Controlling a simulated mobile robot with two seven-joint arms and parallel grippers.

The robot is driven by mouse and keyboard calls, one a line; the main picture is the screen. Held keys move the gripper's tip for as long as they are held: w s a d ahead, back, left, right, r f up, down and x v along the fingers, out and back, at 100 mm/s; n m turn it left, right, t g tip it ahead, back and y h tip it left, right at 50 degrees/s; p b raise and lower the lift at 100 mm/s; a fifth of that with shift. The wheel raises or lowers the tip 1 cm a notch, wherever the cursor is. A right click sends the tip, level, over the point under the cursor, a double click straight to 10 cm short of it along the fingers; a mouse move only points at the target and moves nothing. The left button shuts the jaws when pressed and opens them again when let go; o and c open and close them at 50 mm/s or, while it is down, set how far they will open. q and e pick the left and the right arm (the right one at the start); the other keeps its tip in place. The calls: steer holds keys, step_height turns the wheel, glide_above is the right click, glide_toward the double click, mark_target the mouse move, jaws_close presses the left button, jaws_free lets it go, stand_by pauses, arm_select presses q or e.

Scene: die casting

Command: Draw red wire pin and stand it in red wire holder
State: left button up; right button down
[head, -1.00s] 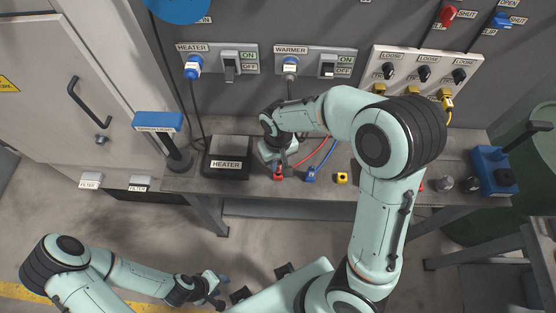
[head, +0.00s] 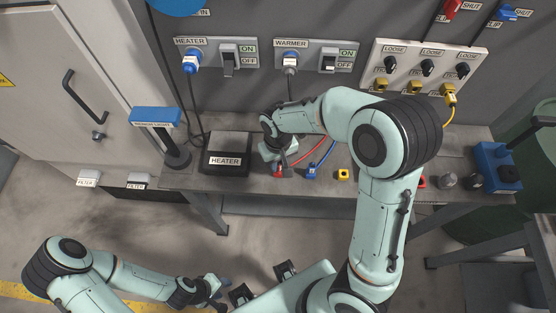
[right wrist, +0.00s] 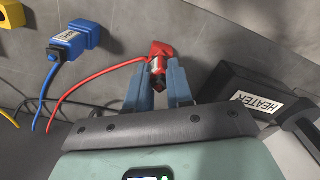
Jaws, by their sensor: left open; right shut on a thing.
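The red wire pin (right wrist: 155,66) has a white label and a dark end, with the red wire (right wrist: 88,82) running from it to the left. My right gripper (right wrist: 161,80) is shut on the pin, its two blue-grey fingers on either side. The red holder (right wrist: 162,47) is right at the fingertips; I cannot tell whether the pin is in it or just clear. In the head view, this red holder (head: 278,172) is at the bench's front edge, partly hidden by my right gripper (head: 281,163). My left gripper (head: 217,289) is open and empty, low in front of the bench.
The blue holder (head: 311,172) with its blue wire and the yellow holder (head: 343,175) stand to the right. The black HEATER box (head: 226,160) is close on the left. A blue-topped lamp (head: 155,116) stands further left. A blue device (head: 496,168) is at the bench's right end.

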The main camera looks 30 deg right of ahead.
arm_select(q)
steer(key=shift+s+f, duration=0.1)
steer(key=shift+f, duration=0.15)
arm_select(e)
steer(key=shift+f, duration=0.25)
steer(key=c, duration=0.9)
jaws_free()
arm_select(q)
steer(key=shift+r, duration=0.1)
arm_select(e)
steer(key=shift+r, duration=0.15)
arm_select(q)
steer(key=shift+w+r+p, duration=0.7)
steer(key=shift+r, duration=0.25)
arm_select(e)
step_height(320, 180, up, 13)
steer(key=shift+r, duration=0.1)
arm_select(q)
steer(key=shift+s, duration=0.1)
